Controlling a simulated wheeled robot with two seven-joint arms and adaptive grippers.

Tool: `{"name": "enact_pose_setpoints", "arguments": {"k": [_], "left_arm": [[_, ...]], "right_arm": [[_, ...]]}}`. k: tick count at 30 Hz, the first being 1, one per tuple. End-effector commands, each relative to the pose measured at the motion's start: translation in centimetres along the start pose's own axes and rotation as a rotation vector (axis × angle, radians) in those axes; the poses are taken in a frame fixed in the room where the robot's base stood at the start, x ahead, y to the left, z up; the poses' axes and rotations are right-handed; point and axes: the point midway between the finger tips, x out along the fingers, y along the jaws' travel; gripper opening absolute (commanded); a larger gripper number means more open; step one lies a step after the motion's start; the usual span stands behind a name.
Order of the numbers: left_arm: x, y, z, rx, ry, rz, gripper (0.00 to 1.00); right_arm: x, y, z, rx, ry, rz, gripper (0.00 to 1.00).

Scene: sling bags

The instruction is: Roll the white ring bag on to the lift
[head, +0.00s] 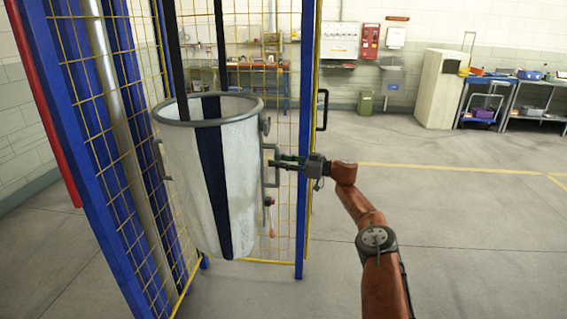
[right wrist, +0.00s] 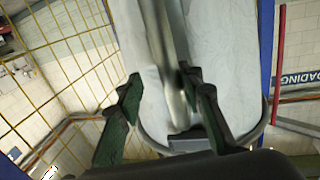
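The white ring bag (head: 181,160) is a tall, tapering white bag with a grey ring around its open top. A dark band runs down its front, in line with dark straps above it. It stands upright beside blue posts and yellow mesh (head: 85,95); I cannot tell whether its bottom touches anything. A grey bar handle (head: 264,172) is on its right side. My right gripper (head: 274,162) is at this handle. In the right wrist view its fingers (right wrist: 160,92) are apart, with a blurred grey bar between them, closer to the right finger. My left gripper is out of view.
A blue post (head: 305,130) with a black pull handle (head: 321,110) stands just behind and right of the bag. A red post (head: 40,100) is at far left. A cabinet (head: 438,90) and work tables line the back wall. The floor at right is clear.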

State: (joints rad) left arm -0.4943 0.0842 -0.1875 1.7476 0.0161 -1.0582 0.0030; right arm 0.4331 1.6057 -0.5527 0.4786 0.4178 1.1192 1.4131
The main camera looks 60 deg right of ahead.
Motion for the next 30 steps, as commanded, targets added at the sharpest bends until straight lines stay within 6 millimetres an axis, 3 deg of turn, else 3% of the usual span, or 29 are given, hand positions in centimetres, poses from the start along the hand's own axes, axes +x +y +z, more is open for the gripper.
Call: {"name": "enact_pose_setpoints", "arguments": {"k": [30], "left_arm": [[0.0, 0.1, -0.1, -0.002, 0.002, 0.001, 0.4]], "right_arm": [[-6.4, 0.1, 0.4, 0.002, -0.006, 0.001, 0.33]]}}
